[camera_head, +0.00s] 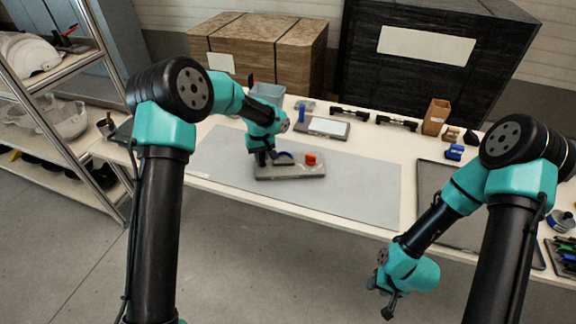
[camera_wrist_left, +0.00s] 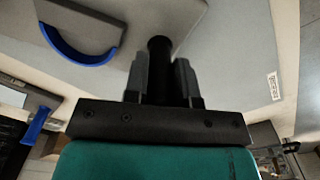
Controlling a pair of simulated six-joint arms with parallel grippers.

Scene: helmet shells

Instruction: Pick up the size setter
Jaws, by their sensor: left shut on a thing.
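The grey block that looks like the size setter (camera_head: 300,173) lies on the grey mat, with a blue arc and a red part on top. It also shows in the left wrist view (camera_wrist_left: 135,15), with its blue arc at the left. My left gripper (camera_head: 262,160) is at the block's left end. In the left wrist view its fingers (camera_wrist_left: 164,72) are shut on a black upright post that meets the block's edge. Whether the block is clear of the mat cannot be told. My right gripper (camera_head: 384,296) hangs in front of the table, away from the block; its jaw opening is unclear.
The grey mat (camera_head: 365,195) is largely bare to the right of the block. A framed pad (camera_head: 322,127), dark tools (camera_head: 395,122) and a brown box (camera_head: 435,117) stand along the table's back. A dark tray (camera_head: 432,180) lies at the right. A shelf rack (camera_head: 60,105) stands at the left.

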